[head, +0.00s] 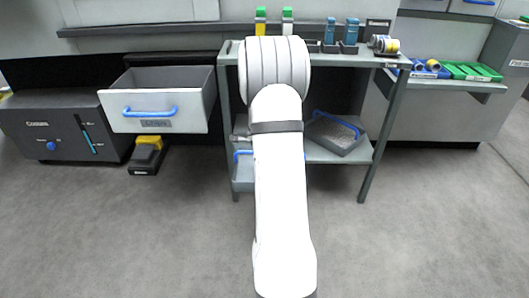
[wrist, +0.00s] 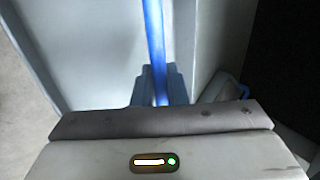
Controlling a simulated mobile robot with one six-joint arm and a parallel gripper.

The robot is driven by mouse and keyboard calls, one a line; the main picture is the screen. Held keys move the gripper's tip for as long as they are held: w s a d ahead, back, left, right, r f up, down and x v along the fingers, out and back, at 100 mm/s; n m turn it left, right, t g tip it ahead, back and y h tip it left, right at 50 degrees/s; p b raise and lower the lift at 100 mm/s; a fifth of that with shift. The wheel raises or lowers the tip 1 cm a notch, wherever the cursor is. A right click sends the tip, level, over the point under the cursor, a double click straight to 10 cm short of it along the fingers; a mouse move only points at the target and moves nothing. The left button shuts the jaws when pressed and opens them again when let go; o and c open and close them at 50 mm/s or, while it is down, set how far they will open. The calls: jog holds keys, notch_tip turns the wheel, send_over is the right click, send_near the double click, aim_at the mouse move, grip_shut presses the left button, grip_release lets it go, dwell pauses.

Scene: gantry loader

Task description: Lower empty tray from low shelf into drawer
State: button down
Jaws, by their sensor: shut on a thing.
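A grey tray (head: 243,178) with a blue handle is at the left end of the cart's low shelf, mostly hidden behind my arm. In the wrist view my gripper (wrist: 156,85) is shut on its blue handle (wrist: 154,35). The pale tray floor (wrist: 100,50) looks bare there. My gripper is hidden by my arm in the head view. The drawer (head: 158,106), with its blue front handle, stands open to the left of the cart. The part of its inside that shows looks empty.
Another tray (head: 335,133) with a blue handle and speckled grey contents is on the low shelf at right. The cart's top (head: 325,57) holds several small items above. A yellow and black pedal (head: 147,155) lies under the drawer. The floor in front is clear.

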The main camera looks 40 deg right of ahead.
jog(key=shift+r+p, duration=1.3)
jog(key=shift+r, duration=0.45)
jog(key=shift+s, duration=0.1)
